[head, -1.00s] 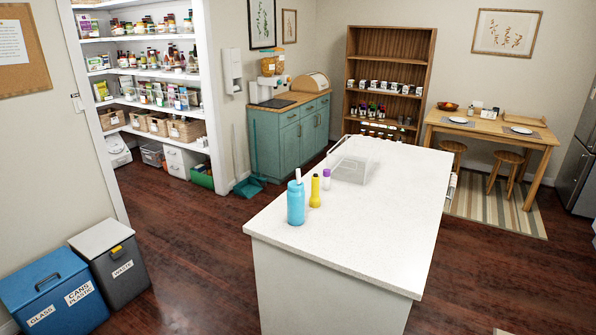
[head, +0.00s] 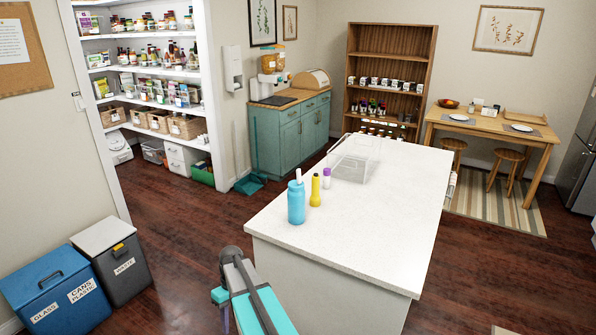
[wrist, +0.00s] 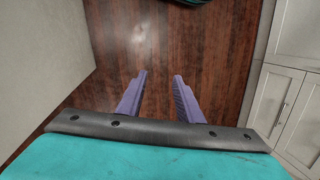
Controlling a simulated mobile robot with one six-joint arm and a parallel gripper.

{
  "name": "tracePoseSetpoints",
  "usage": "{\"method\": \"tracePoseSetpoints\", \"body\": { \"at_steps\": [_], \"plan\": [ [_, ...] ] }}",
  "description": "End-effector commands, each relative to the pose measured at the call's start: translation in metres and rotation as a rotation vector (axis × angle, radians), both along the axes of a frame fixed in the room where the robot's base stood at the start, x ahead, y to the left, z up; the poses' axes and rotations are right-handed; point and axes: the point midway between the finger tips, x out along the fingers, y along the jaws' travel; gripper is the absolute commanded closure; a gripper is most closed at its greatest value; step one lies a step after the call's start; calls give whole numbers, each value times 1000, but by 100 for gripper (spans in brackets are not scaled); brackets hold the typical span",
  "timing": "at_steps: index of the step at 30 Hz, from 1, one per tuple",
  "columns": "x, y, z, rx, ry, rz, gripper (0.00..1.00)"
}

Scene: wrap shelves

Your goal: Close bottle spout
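A blue bottle (head: 296,203) stands upright on the near left part of the white counter (head: 380,215). Its white spout (head: 298,175) sticks up from the top. My arm shows at the bottom of the head view, to the left of the counter's near end and below the bottle. My gripper (wrist: 159,75) is open and empty in the wrist view, its two purple fingers apart and pointing over the wooden floor. The bottle is not in the wrist view.
A yellow flashlight-like item (head: 315,190) and a small purple-capped bottle (head: 327,178) stand close right of the bottle. A clear bin (head: 355,160) sits behind them. Two waste bins (head: 52,293) (head: 113,262) stand at the left. The counter's right half is clear.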

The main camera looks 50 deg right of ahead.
Motion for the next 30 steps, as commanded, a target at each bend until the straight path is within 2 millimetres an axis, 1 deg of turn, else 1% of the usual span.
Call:
{"method": "tracePoseSetpoints", "body": {
  "at_steps": [1, 5, 6, 11, 14, 15, 17, 22, 25, 30],
  "plan": [
    [13, -16, 16, 3, -23, -2, 67],
    [34, -49, 56, 11, -74, 6, 67],
    [40, -60, 68, 13, -89, 10, 67],
    [59, -102, 120, 16, -153, 23, 67],
    [68, -129, 155, 15, -191, 33, 67],
    [71, -140, 169, 14, -209, 37, 67],
    [74, -156, 191, 11, -231, 44, 67],
    [79, -201, 254, 0, -296, 65, 67],
    [78, -227, 293, -12, -333, 80, 67],
    [72, -267, 357, -33, -392, 106, 67]
  ]
}}
